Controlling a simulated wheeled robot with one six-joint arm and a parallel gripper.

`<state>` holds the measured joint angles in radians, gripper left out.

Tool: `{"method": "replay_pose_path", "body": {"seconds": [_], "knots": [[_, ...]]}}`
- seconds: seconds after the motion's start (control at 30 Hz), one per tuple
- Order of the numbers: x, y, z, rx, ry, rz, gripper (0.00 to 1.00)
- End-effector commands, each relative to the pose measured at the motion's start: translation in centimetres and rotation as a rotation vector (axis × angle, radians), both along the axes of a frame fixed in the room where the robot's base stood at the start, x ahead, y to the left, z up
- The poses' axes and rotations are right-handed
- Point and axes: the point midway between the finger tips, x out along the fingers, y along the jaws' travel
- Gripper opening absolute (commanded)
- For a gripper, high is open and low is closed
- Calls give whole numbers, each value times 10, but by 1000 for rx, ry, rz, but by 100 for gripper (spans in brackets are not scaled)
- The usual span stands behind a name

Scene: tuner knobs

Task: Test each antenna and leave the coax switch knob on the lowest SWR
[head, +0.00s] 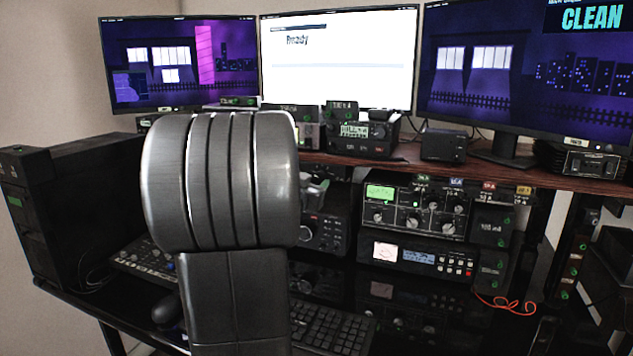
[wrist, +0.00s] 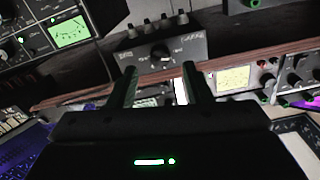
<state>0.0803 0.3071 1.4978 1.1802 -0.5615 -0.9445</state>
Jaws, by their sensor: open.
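In the wrist view my gripper (wrist: 160,70) is open, with its two dark fingers apart and nothing between the tips. Beyond the fingertips stands a small dark box with several connectors along its top, which looks like the coax switch (wrist: 181,47). Its round front knob (wrist: 161,52) shows between the fingers, and I see no contact. The knob's setting is too small to read. In the head view a tuner (head: 440,205) with a lit green meter (head: 379,193) sits under the shelf; the meter's needle is not legible.
A wooden shelf (head: 470,177) carries small radios (head: 357,133) below several monitors (head: 338,60). A unit with a pale meter and blue display (head: 420,258) sits under the tuner. A keyboard (head: 335,330) lies in front, and a red cable (head: 505,304) lies at the right.

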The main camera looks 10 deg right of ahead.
Motion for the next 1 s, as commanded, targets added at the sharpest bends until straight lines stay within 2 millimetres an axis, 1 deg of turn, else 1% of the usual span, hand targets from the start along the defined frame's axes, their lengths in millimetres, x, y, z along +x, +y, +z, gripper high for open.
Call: {"method": "replay_pose_path", "body": {"seconds": [0.03, 0.1, 0.23, 0.37, 0.6, 0.67, 0.7, 0.83, 1.0], "knots": [[8, -6, -2, 1, 1, -1, 45], [16, -11, -1, 0, 0, -2, 45], [26, -17, 0, 0, 0, 1, 45], [29, -20, 0, 1, 1, 0, 45], [30, -20, 0, 0, 1, 1, 45], [29, -20, 0, 0, 1, 1, 33], [29, -20, 0, 0, 1, 1, 26], [29, -20, 0, 0, 1, 1, 0], [29, -20, 0, 5, -3, 1, 1]]}}
